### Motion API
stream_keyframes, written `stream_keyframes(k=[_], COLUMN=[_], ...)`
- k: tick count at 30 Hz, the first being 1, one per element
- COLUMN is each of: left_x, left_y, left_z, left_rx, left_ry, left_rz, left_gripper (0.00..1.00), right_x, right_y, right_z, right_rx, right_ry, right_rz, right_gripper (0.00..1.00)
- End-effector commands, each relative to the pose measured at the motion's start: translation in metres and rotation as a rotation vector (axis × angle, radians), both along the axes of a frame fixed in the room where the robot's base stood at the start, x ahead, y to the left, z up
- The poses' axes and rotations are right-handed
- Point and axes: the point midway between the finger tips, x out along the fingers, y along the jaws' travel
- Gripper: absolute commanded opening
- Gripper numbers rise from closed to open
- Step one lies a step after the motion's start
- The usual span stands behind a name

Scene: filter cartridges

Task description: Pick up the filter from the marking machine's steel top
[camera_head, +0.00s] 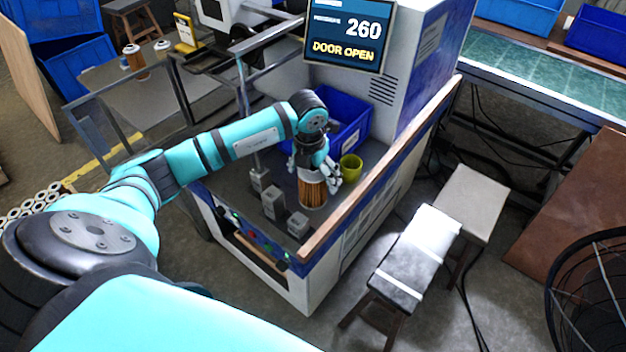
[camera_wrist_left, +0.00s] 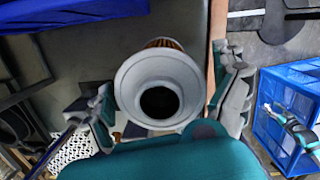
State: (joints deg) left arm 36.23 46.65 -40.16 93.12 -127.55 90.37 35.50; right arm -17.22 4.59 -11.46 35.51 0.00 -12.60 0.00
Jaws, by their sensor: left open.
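The filter (camera_head: 313,192), with brown pleats and a pale end cap, stands upright on the marking machine's steel top (camera_head: 345,208). In the left wrist view the filter (camera_wrist_left: 160,84) shows end-on as a pale ring with a dark round hole. My left gripper (camera_head: 318,178) is at the filter's upper part, with its fingers spread. In the left wrist view the left gripper (camera_wrist_left: 165,100) has one finger on each side of the filter, with gaps visible between. The filter's upper end is partly hidden by the gripper in the head view. My right gripper is not in view.
A yellow-green cup (camera_head: 350,167) stands just right of the filter. A blue bin (camera_head: 345,118) is behind it. Grey blocks (camera_head: 273,202) stand to the left. A wooden rail (camera_head: 385,165) edges the top's right side. A screen (camera_head: 345,32) reads "DOOR OPEN".

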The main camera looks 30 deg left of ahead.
Motion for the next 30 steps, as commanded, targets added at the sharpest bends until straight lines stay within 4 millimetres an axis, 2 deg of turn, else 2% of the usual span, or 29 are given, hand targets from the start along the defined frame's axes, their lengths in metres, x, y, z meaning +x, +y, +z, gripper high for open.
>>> stream_keyframes(k=[5,12,25,30], left_x=[0.002,0.003,0.003,0.003], left_y=[0.0,0.0,0.0,0.0], left_z=[-0.018,-0.021,-0.021,-0.021], left_rx=[0.0,0.0,0.0,-0.001], left_ry=[0.001,-0.001,-0.001,-0.001], left_rz=[0.0,-0.001,0.0,0.0], left_gripper=[0.97,0.97,0.42,0.39], right_x=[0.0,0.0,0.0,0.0], right_y=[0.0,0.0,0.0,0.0], right_z=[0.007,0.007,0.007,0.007], right_rx=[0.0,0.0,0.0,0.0], right_ry=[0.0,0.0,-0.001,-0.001], right_rz=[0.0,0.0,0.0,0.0], right_gripper=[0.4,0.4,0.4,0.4])
